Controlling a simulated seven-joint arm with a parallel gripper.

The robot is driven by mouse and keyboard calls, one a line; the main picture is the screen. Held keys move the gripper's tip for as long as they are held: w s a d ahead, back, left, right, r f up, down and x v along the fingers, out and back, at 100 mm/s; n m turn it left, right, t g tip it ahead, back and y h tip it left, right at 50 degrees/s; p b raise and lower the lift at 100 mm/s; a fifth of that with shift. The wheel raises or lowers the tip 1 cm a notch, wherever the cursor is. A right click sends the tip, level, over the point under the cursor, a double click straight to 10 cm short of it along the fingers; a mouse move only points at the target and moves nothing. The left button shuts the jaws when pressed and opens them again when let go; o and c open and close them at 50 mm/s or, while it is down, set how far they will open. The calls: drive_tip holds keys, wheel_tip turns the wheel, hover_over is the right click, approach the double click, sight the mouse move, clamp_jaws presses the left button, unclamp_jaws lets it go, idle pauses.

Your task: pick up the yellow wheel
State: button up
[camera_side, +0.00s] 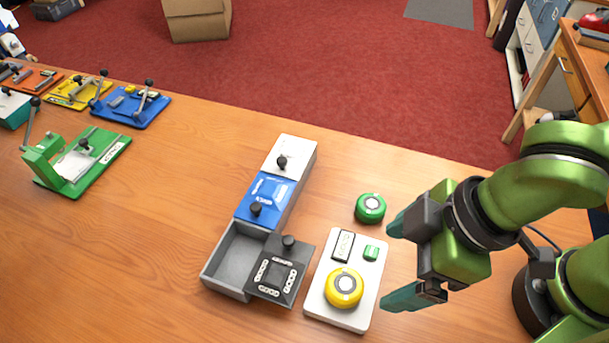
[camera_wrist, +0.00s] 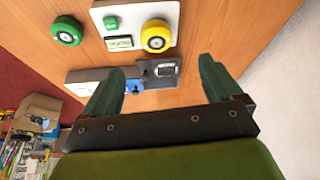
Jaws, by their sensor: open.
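The yellow wheel (camera_side: 344,287) lies flat on the front part of a white plate (camera_side: 318,311), with a pale round centre. In the wrist view the yellow wheel (camera_wrist: 156,36) shows at the upper middle, beyond the fingertips. My gripper (camera_side: 392,265) is open and empty, to the right of the plate in the side view, its two teal fingers pointing left. In the wrist view my gripper (camera_wrist: 164,75) shows both fingers wide apart, with nothing between them at the tips. The fingers do not appear to touch the wheel.
A green wheel (camera_side: 370,208) stands on the table behind the plate. A small green block (camera_side: 371,253) and a labelled block (camera_side: 343,246) sit on the plate. A grey box (camera_side: 226,259) with several lids lies left of it.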

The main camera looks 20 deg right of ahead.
approach(346, 283)
drive_tip(key=x, duration=0.3)
drive_tip(key=s+x, duration=0.1)
drive_tip(key=shift+w+f, duration=0.1)
drive_tip(key=shift+f, duration=0.2)
drive_tip(key=shift+w+x, duration=0.2)
drive_tip(key=shift+x, duration=1.2)
drive_tip(key=shift+w+x, duration=0.15)
drive_tip(key=shift+x, duration=1.25)
drive_tip(key=shift+r, duration=0.1)
drive_tip(key=shift+c, duration=0.2)
drive_tip(key=c, duration=1.2)
drive_tip(key=shift+r, duration=0.15)
drive_tip(key=shift+c, duration=0.2)
